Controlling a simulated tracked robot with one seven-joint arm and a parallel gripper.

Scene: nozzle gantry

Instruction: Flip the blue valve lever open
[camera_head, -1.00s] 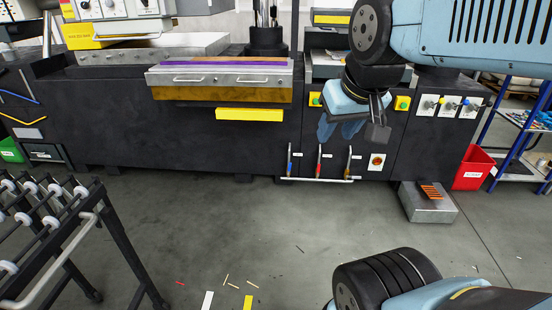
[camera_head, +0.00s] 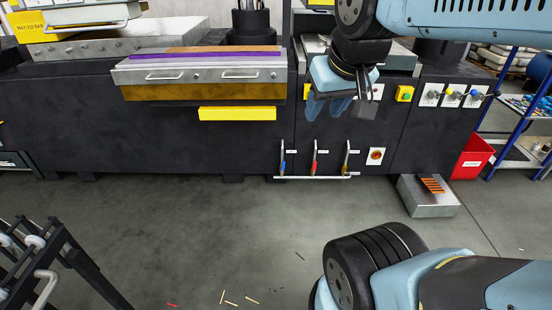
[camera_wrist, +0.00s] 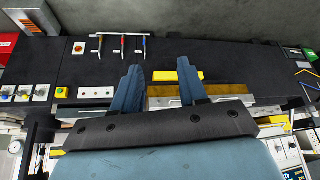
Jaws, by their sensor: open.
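Three small valve levers hang in a row on a pale pipe low on the black machine front. The blue valve lever (camera_head: 283,163) is the leftmost in the head view and points down. It also shows in the wrist view (camera_wrist: 144,45), where the row appears upside down and blue is at the right end. My gripper (camera_head: 338,108) is above and to the right of it in the head view, apart from the levers. In the wrist view my gripper's two blue fingers (camera_wrist: 158,68) are spread with nothing between them.
A yellow block (camera_head: 237,113) juts from the machine at upper left. A metal box (camera_head: 425,200) and red bin (camera_head: 472,157) stand at right. The floor before the levers is clear.

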